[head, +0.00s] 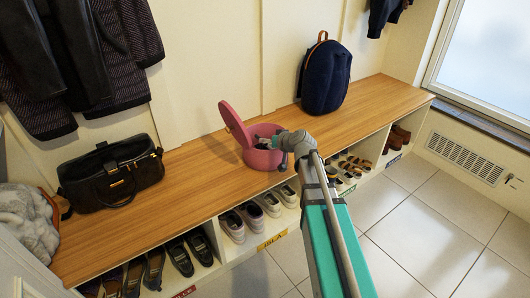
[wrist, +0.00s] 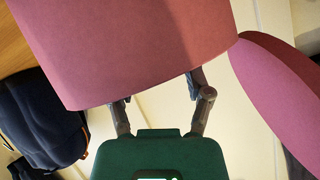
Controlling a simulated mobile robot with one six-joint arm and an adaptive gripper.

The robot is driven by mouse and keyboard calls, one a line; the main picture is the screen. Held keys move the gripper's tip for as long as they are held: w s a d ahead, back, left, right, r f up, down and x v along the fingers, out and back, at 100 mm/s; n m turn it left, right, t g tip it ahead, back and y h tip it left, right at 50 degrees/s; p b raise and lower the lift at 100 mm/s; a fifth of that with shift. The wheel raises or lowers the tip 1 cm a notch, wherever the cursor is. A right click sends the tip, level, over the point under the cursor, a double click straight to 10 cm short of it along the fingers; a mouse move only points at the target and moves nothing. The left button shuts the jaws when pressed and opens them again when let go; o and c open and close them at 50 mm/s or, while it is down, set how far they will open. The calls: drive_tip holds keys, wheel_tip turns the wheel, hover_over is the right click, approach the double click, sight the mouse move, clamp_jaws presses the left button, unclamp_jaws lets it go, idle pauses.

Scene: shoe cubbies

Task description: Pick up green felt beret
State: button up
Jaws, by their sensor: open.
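No green felt beret can be made out in either view. A pink round box (head: 258,157) stands on the bench with its pink lid (head: 234,123) tipped up at the left. The inside of the box is mostly hidden. My gripper (head: 270,145) is at the box's right rim, with its fingers over or into the opening. In the wrist view the box wall (wrist: 140,50) fills the top and hides the fingertips of my open gripper (wrist: 158,95). The lid (wrist: 285,80) shows at the right there. I cannot tell whether the fingers touch anything.
The wooden bench (head: 200,182) runs above cubbies holding several pairs of shoes. A black handbag (head: 110,175) sits left of the box, a navy backpack (head: 325,77) right of it. Coats (head: 80,55) hang at the upper left. The tiled floor (head: 420,235) is clear at right.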

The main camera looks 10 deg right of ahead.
sight(264, 147)
drive_tip(key=shift+a+b+x, duration=0.2)
drive_tip(key=shift+b+x, duration=0.8)
drive_tip(key=shift+x, duration=1.65)
drive_tip(key=shift+r, duration=0.2)
drive_tip(key=shift+c, duration=0.2)
clamp_jaws()
